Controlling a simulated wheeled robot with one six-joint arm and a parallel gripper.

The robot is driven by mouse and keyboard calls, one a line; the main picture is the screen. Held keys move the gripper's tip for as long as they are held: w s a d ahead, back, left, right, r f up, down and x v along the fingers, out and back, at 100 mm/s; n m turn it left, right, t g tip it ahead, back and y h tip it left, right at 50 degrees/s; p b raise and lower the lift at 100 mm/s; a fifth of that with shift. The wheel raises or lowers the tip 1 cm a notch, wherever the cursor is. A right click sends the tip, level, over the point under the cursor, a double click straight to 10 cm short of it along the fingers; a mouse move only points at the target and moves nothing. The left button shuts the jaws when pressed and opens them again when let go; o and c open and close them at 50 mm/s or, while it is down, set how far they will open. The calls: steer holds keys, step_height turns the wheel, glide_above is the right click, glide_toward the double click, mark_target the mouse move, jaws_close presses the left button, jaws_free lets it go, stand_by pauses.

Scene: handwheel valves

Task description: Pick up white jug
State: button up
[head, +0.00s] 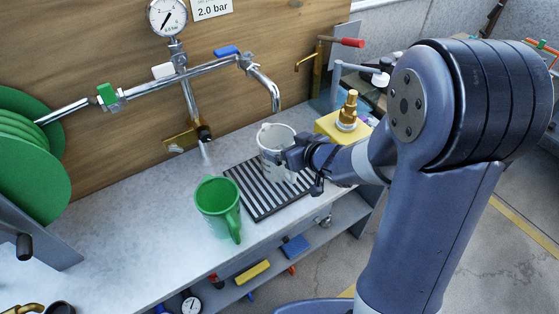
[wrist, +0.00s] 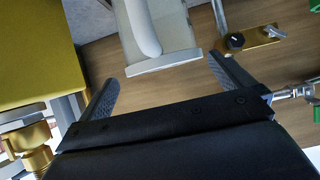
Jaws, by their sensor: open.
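The white jug (head: 270,140) stands upright on the black ribbed mat (head: 257,201), below the bent spout. My gripper (head: 291,157) is at the right side of the jug and hides part of it in the head view. In the wrist view the white jug (wrist: 170,25) lies ahead, with its handle towards me, and its near edge reaches the gap between the fingertips. My gripper (wrist: 164,71) is open, one finger to each side of the jug, with visible gaps. Whether any part touches the jug is hidden in the head view.
A green jug (head: 218,208) stands on the bench left of the mat. The metal spout (head: 272,92) hangs above the white jug. A yellow block with a brass fitting (head: 346,116) is close behind my gripper, and shows as a yellow block in the wrist view (wrist: 35,50).

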mark_target(279, 141)
steer(key=x, duration=0.5)
steer(key=shift+a, duration=0.2)
steer(key=shift+c, duration=0.4)
steer(key=c, duration=1)
steer(key=shift+r, duration=0.1)
